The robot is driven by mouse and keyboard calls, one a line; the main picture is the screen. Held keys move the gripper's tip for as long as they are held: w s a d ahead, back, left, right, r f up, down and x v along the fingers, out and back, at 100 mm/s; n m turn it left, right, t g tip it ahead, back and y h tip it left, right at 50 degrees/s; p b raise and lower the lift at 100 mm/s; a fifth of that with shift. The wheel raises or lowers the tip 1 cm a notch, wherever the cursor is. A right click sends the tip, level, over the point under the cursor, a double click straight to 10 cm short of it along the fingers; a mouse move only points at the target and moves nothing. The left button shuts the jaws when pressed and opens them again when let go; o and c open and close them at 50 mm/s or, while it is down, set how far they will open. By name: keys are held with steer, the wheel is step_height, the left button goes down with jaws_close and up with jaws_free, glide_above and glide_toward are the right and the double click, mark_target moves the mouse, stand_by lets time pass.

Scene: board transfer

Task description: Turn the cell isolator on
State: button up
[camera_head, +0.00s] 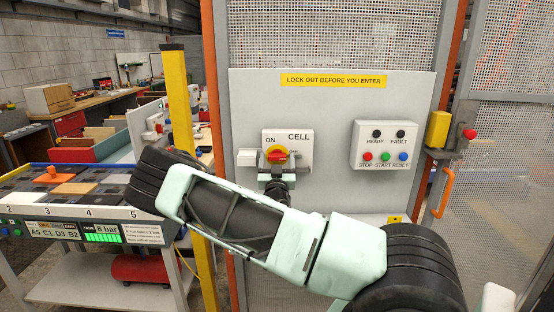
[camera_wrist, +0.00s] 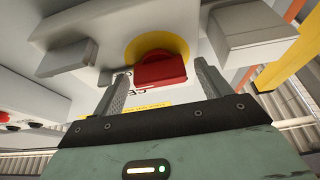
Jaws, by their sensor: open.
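The cell isolator (camera_head: 304,148) is a pale box on the grey panel, marked ON and CELL. Its red handle (camera_head: 277,155) sits on a yellow disc and looks roughly level in the head view. In the wrist view the red handle (camera_wrist: 160,72) and yellow disc (camera_wrist: 148,43) are close in front of me. My gripper (camera_head: 276,177) is just below the handle in the head view, partly hidden by my arm. In the wrist view my gripper (camera_wrist: 161,68) is open, one finger on each side of the handle. I cannot tell whether either finger touches it.
Grey blocks stand out left (camera_wrist: 68,57) and right (camera_wrist: 250,30) of the handle in the wrist view. A button box (camera_head: 385,145) is right of the isolator. A yellow post (camera_head: 179,100) and a workbench (camera_head: 90,190) are left. A gate latch (camera_head: 440,135) is right.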

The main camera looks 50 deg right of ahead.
steer(key=c, duration=1)
steer(key=shift+f+n+t+y+b, duration=0.1)
steer(key=shift+n+t+y+b, duration=0.2)
steer(key=shift+n, duration=0.1)
steer(key=n+t+y+b, duration=0.1)
steer(key=n, duration=0.1)
steer(key=n+y, duration=0.1)
steer(key=n, duration=0.2)
steer(key=shift+s+t+b, duration=0.1)
steer(key=shift+t+b, duration=0.3)
steer(key=n+y, duration=0.1)
steer(key=n, duration=0.2)
steer(key=n+y, duration=0.1)
steer(key=n, duration=0.2)
steer(key=shift+d+n+t+y, duration=0.1)
steer(key=shift+n+t+y, duration=0.2)
steer(key=shift+t+y, duration=0.1)
steer(key=n, duration=0.1)
steer(key=n+y, duration=0.1)
steer(key=n, duration=0.1)
steer(key=n+y, duration=0.1)
steer(key=n, duration=0.1)
steer(key=shift+r+p, duration=0.25)
steer(key=shift+p, duration=0.1)
steer(key=shift+n+g+y+p, duration=0.4)
steer(key=shift+n+p, duration=0.05)
steer(key=shift+n, duration=0.75)
steer(key=shift+n+g+y+p, duration=0.4)
steer(key=shift+n+p, duration=0.05)
steer(key=shift+n, duration=0.75)
